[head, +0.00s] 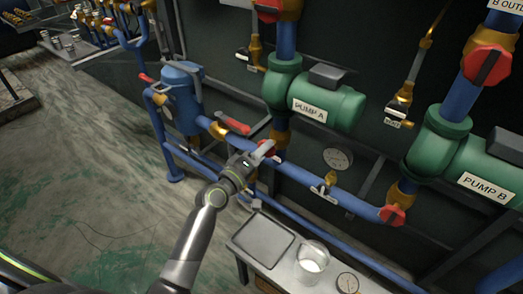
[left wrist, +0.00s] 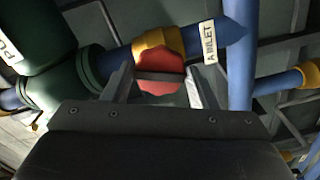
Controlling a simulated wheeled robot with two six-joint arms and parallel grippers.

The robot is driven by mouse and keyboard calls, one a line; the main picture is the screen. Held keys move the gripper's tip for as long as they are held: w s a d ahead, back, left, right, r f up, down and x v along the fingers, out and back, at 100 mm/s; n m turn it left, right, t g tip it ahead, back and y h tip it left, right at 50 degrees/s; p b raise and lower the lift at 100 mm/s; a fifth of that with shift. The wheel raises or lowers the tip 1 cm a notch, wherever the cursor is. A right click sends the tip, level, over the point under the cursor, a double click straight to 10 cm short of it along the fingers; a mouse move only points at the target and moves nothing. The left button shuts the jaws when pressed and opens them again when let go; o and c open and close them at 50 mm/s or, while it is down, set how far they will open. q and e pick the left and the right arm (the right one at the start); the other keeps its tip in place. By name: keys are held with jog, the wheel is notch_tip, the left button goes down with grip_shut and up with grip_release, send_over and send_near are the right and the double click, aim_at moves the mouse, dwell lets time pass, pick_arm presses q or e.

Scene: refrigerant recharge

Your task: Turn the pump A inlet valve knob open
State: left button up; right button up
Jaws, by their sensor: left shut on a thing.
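The red pump A inlet valve knob (left wrist: 158,72) sits on a brass valve body (left wrist: 158,40) beside a white label reading "A INLET" (left wrist: 209,42). My left gripper (left wrist: 160,84) is shut on the knob, with one finger on each side of it. In the head view my left gripper (head: 262,153) reaches the blue pipe below the green pump A (head: 325,100), and the knob (head: 268,147) is partly hidden behind the fingers. My right gripper is in neither view.
A bench holds a grey tray (head: 262,241), a glass beaker (head: 312,264) and a gauge (head: 347,283) below my left arm. A blue cylinder (head: 181,99) stands to the left. Pump B (head: 480,170) with red knobs (head: 392,214) is at right. Open floor lies left.

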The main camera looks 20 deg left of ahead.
pick_arm(q)
jog(key=n+p, duration=0.2)
jog(key=n, duration=0.1)
jog(key=shift+r+n, duration=0.15)
jog(key=shift+n, duration=0.15)
jog(key=o, duration=1)
jog(key=shift+s, duration=0.1)
jog(key=shift+c, duration=0.2)
jog(key=v, duration=0.7)
